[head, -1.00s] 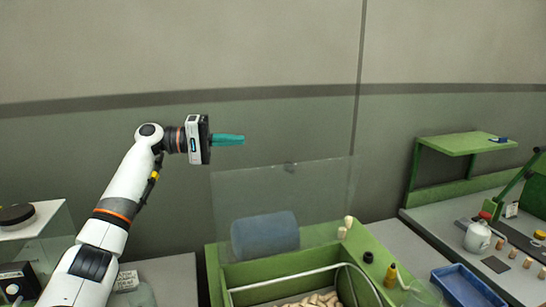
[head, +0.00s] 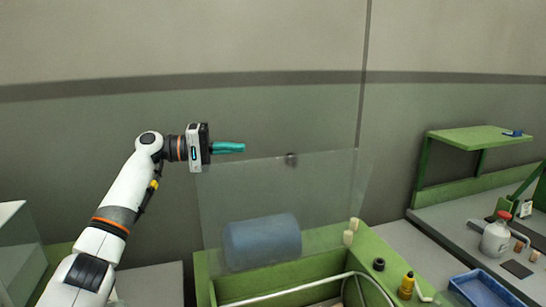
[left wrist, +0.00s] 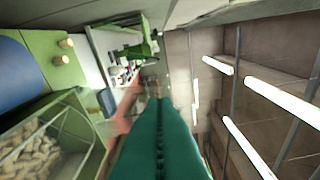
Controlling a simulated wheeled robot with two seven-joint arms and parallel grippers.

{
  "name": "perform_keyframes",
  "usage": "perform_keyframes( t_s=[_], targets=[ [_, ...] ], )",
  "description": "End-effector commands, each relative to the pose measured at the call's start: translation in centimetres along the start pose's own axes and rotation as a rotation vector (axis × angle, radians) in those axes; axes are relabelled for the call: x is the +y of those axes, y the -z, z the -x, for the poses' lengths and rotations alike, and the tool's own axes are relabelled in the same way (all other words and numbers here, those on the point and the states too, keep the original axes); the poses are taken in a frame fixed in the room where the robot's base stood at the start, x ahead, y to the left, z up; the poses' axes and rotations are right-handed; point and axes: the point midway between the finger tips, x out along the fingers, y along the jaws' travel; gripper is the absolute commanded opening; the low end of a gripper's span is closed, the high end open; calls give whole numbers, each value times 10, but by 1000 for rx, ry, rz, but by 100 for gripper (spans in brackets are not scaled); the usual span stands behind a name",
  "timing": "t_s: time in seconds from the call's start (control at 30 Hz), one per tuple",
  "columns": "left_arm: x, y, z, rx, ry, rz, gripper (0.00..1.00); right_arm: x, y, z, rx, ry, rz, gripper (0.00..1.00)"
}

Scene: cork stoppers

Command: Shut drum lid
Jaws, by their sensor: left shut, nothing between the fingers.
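The drum lid (head: 225,195) is a clear, upright panel standing open behind the green drum box (head: 205,285). A small dark knob (head: 291,159) sits near its top edge. My left gripper (head: 243,147) has teal fingers pressed together with nothing between them. It is just above the lid's top edge in the head view, left of the knob; whether it touches the lid I cannot tell. The teal fingers (left wrist: 158,140) also fill the lower middle of the left wrist view. My right gripper is not in view.
A blue cylinder (head: 262,241) shows through the lid. Cork stoppers (left wrist: 35,155) lie in the box, and a bent metal rail (head: 300,287) crosses its opening.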

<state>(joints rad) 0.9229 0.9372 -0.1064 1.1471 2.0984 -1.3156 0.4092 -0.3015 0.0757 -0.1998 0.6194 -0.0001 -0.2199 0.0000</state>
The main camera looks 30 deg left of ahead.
Motion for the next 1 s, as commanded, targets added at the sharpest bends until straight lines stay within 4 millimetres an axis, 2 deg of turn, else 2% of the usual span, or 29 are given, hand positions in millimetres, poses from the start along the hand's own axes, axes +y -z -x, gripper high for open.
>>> perform_keyframes(
  t_s=[0.03,0.4,0.7,1.0],
  targets=[
    [-4,0,-10,4,0,0,0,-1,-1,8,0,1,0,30],
    [-6,0,-90,4,0,2,0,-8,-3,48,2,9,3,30],
    [-1,32,-93,0,-3,0,0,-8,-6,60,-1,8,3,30],
    [0,39,-94,0,0,1,0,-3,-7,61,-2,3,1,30]
  ],
)
